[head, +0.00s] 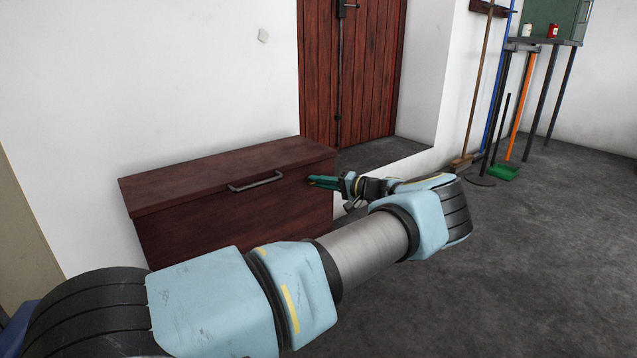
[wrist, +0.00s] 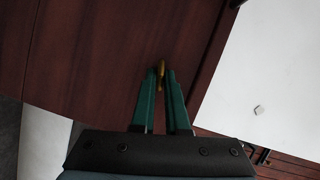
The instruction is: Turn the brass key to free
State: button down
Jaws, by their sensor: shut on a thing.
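The brass key (wrist: 161,69) shows in the wrist view as a small gold piece at the front face of a dark red-brown wooden chest (head: 163,228). My gripper (wrist: 161,76) has its two green fingers closed around the key, with their tips at the chest face. In the head view my gripper (head: 314,182) reaches the right part of the chest's front, to the right of the handle. The key is hidden there, and its keyhole is covered in both views.
The chest has a metal bar handle (head: 255,181) and a closed lid. A red wooden door (head: 352,70) stands behind it. Brooms and a green dustpan (head: 503,172) are by the far wall. The grey floor (head: 480,270) at right is clear.

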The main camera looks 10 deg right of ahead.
jog(key=shift+f+m+t+y, duration=0.25)
jog(key=shift+m+y, duration=0.25)
jog(key=shift+m, duration=0.7)
jog(key=c, duration=0.9)
grip_release()
jog(key=shift+r, duration=0.1)
jog(key=shift+d, duration=0.1)
jog(key=p+v, duration=0.1)
jog(key=v, duration=0.9)
jog(key=shift+s+d+p, duration=0.25)
jog(key=shift+p, duration=0.1)
jog(key=shift+s, duration=0.1)
